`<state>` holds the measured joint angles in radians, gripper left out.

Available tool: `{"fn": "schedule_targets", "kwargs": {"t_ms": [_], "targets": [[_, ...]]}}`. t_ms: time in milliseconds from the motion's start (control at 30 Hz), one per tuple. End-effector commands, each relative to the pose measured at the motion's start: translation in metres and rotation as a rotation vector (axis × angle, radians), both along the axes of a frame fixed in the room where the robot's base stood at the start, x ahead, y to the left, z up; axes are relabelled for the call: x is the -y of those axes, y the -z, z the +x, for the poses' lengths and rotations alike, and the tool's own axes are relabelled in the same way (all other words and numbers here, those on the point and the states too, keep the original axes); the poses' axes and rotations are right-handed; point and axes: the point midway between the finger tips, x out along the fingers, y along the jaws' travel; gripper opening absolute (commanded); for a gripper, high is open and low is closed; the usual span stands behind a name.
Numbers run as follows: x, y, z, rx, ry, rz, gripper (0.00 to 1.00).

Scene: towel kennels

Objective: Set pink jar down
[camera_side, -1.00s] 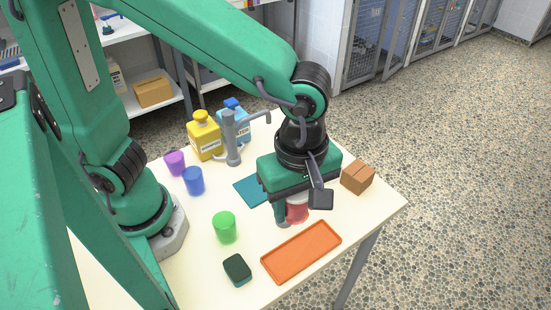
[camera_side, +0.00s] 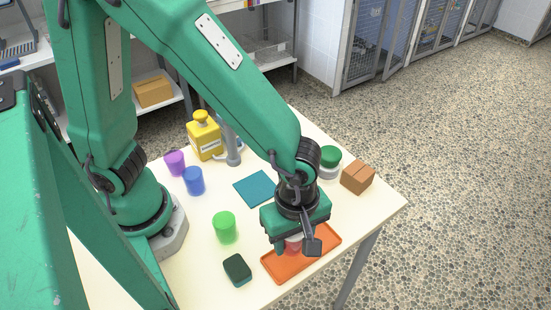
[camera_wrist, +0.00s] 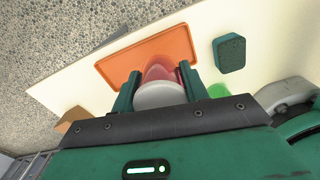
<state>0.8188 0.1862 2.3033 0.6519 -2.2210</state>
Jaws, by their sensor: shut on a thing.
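The pink jar (camera_side: 293,246) is between the fingers of my gripper (camera_side: 287,246), mostly hidden by the gripper in the side view. In the wrist view my gripper (camera_wrist: 157,92) is shut on the jar (camera_wrist: 160,76), which shows a pink-red body and a whitish end nearest the camera. The jar is over the orange tray (camera_side: 285,274), towards its left part in the side view. The tray also shows behind the jar in the wrist view (camera_wrist: 118,62). I cannot tell whether the jar touches the tray.
A dark green sponge (camera_side: 237,268) lies left of the tray, with a green cup (camera_side: 225,227) behind it. A green-lidded jar (camera_side: 328,160) and brown box (camera_side: 358,177) stand at the back right. A teal cloth (camera_side: 255,188), blue cup (camera_side: 194,181) and purple cup (camera_side: 175,163) are farther back.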

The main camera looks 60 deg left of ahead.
Motion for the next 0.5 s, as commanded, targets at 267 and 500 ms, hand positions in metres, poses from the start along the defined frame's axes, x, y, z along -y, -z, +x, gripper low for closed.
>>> {"fn": "schedule_targets", "kwargs": {"t_ms": [267, 500], "targets": [[0.0, 0.017, 0.0, 0.0, 0.0, 0.0, 0.26], [0.0, 0.023, 0.0, -0.002, 0.0, 0.002, 0.26]]}}
